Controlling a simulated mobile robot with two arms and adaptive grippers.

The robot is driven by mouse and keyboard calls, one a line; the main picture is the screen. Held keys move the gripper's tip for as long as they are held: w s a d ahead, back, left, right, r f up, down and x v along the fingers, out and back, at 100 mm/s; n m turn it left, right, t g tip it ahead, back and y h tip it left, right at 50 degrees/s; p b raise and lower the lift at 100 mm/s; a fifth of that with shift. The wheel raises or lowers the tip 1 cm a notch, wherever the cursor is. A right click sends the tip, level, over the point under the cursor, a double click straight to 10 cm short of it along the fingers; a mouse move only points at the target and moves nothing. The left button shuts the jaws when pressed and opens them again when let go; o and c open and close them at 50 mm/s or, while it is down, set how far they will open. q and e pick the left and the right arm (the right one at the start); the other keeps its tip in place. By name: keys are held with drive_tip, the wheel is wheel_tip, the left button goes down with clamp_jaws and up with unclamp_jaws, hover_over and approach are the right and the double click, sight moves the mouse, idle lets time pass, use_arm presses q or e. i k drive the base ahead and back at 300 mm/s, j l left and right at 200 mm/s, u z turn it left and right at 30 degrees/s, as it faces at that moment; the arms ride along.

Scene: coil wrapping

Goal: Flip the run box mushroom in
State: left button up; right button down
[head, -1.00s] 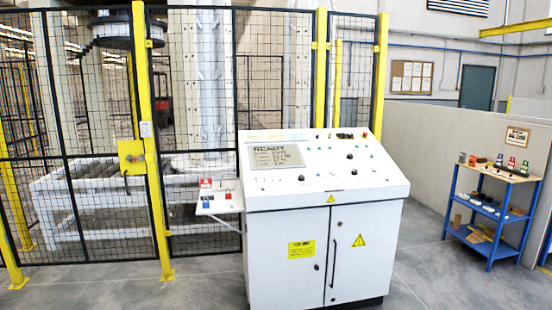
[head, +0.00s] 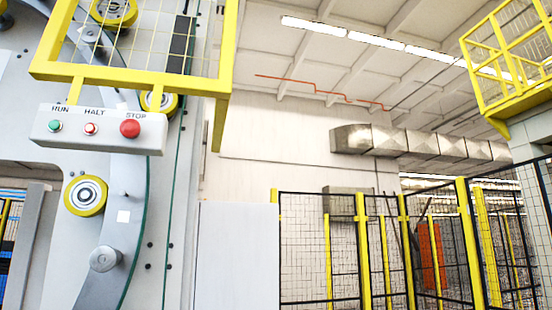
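The run box (head: 98,131) is a pale grey box under a yellow mesh guard at the upper left of the head view. It carries a green button (head: 55,126) under the label RUN, a small red-and-white button (head: 90,129) under HALT, and a larger red mushroom button (head: 130,129) under STOP. The mushroom sits at the box's right end, and I cannot tell whether it is pressed in.
The yellow mesh guard (head: 148,87) hangs above the box. Behind it stands a large grey ring frame with yellow rollers (head: 86,195). A black mesh fence with yellow posts (head: 364,250) stands at right, and a yellow platform (head: 508,60) is high at upper right.

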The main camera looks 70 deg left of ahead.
sight(129, 126)
drive_tip(key=u, duration=3.3)
drive_tip(key=i+l, duration=0.1)
drive_tip(key=i+l+u, duration=0.1)
drive_tip(key=l, duration=0.2)
